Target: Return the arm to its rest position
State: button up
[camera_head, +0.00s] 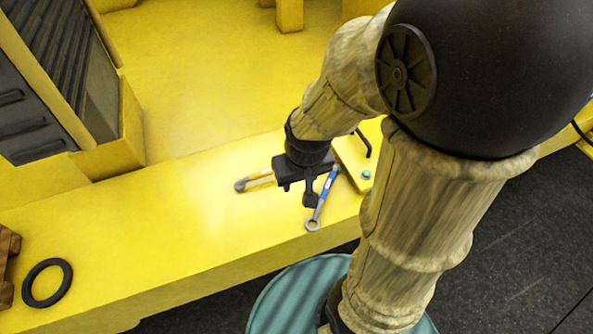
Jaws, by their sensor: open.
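My gripper (296,192) is dark and hangs at the end of my arm, low over the yellow beam (190,225) in the middle of the view. Its jaws are open. A wrench with a blue handle (328,186) and a grey ring end lies beside the gripper on its right, near the beam's front edge. A tool with an orange-yellow handle (259,179) and a grey end lies to the left, partly hidden behind the gripper. I cannot tell whether the gripper touches either tool.
A black ring (47,282) lies at the beam's left end, near a brown wooden piece (8,265). A yellow block (352,160) with a black handle and a green button stands right of the gripper. Dark drawers (25,115) stand at upper left. The beam's left-middle is clear.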

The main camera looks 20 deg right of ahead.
jog(key=s+b+x, duration=0.2)
jog(key=b+x, duration=0.6)
jog(key=b, duration=0.1)
jog(key=shift+f, duration=0.6)
jog(key=shift+w, duration=0.1)
jog(key=shift+c, duration=0.4)
